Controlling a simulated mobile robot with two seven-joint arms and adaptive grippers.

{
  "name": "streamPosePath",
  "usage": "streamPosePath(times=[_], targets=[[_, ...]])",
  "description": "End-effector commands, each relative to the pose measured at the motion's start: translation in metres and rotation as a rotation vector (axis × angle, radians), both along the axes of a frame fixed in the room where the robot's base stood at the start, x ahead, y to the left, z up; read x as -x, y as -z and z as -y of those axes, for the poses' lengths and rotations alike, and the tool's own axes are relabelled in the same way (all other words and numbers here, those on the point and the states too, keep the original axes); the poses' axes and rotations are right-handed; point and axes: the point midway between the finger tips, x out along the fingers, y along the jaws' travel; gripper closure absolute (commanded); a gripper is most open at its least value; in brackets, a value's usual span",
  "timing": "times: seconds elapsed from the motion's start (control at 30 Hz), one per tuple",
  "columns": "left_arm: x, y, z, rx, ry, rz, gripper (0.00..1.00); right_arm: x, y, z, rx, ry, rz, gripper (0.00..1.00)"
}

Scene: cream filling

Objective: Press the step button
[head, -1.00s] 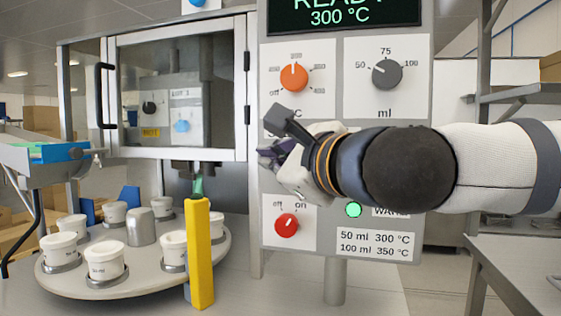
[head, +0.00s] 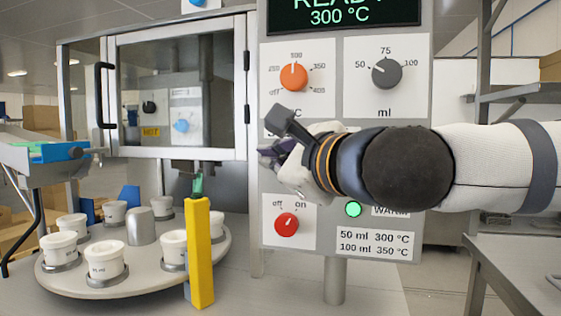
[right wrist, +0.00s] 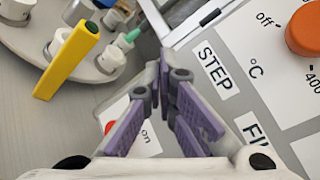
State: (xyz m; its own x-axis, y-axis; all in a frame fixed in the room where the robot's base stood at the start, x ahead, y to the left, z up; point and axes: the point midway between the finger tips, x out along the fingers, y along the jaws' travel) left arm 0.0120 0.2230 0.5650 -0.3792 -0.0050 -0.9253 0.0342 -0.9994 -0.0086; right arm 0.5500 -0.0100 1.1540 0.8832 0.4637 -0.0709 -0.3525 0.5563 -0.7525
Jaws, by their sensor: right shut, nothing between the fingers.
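My right gripper (head: 268,152) is shut and empty, in front of the left part of the grey control panel (head: 335,135). In the right wrist view its purple fingers (right wrist: 163,68) meet close to the panel, beside the STEP label (right wrist: 215,68). The step button itself does not show; the gripper and hand cover that part of the panel in the head view. I cannot tell whether the fingertips touch it. My left gripper is not in view.
An orange dial (head: 294,77), a grey dial (head: 387,73), a red knob (head: 287,224) and a lit green lamp (head: 354,209) are on the panel. Left stand a turntable (head: 135,284) with several white cups, a yellow post (head: 200,255) and a glass-fronted cabinet (head: 180,152).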

Motion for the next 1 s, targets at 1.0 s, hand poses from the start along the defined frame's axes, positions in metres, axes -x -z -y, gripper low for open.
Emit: streamPosePath(times=[1.0], targets=[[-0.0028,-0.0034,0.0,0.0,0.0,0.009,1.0,-0.0083,0.0001,0.0027,0.0,0.0,0.0,1.0]])
